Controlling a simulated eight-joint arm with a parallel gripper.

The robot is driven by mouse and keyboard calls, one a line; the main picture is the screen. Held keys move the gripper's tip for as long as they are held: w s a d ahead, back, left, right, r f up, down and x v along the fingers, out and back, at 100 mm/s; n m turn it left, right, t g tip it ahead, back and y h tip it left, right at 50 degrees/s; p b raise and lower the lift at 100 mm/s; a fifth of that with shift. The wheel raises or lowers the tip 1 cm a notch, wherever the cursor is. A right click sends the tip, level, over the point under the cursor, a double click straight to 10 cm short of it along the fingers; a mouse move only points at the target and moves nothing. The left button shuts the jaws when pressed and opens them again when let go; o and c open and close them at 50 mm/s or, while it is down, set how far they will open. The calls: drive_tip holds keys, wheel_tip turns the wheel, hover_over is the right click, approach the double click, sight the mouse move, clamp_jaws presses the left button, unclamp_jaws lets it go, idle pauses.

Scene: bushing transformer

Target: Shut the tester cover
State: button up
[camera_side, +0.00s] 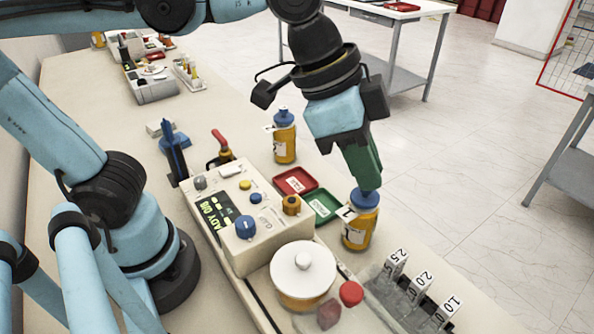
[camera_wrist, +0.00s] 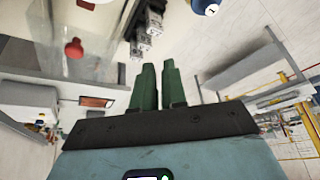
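The tester (camera_side: 240,262) is a beige box with a green display, knobs and buttons. A red ball knob (camera_side: 351,293) stands at its near right end, and a red knob (camera_wrist: 73,50) shows in the wrist view against a see-through panel (camera_wrist: 95,22), which looks like the tester cover. Its edges are faint in the side view, so I cannot tell its angle. My gripper (camera_side: 368,182) points down with green fingers, above and behind the red knob. In the wrist view its fingers (camera_wrist: 159,85) are close together with nothing between them.
A blue-capped amber bottle (camera_side: 359,232) stands just below my fingers in the side view. A white-lidded amber vessel (camera_side: 303,268) sits by the tester. Small red (camera_side: 295,182) and green (camera_side: 322,207) trays, another bottle (camera_side: 284,140) and numbered blocks (camera_side: 420,287) are nearby.

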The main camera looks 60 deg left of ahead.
drive_tip(key=s+d+r+m+g, duration=0.1)
drive_tip(key=s+d+m, duration=0.1)
drive_tip(key=d, duration=0.1)
drive_tip(key=s+d+r+m+g, duration=0.1)
drive_tip(key=s+d+r+m, duration=0.1)
drive_tip(key=s+d, duration=0.1)
drive_tip(key=s+d+r+m+g, duration=0.1)
drive_tip(key=s+d+r+m, duration=0.1)
drive_tip(key=s+d, duration=0.1)
drive_tip(key=shift+d+h, duration=0.3)
drive_tip(key=shift+d, duration=0.55)
clamp_jaws()
hover_over(374, 325)
drive_tip(key=d, duration=0.2)
wheel_tip(374, 325, down, 9)
drive_tip(key=shift+w+r, duration=0.1)
drive_tip(key=shift+w, duration=0.05)
drive_tip(key=shift+a+f, duration=0.15)
drive_tip(key=shift+f, duration=0.2)
drive_tip(key=shift+s+a+f, duration=0.15)
drive_tip(key=shift+a, duration=0.75)
drive_tip(key=shift+s+a+f, duration=0.15)
drive_tip(key=shift+a, duration=0.7)
drive_tip(key=a, duration=1.3)
drive_tip(key=shift+a, duration=0.4)
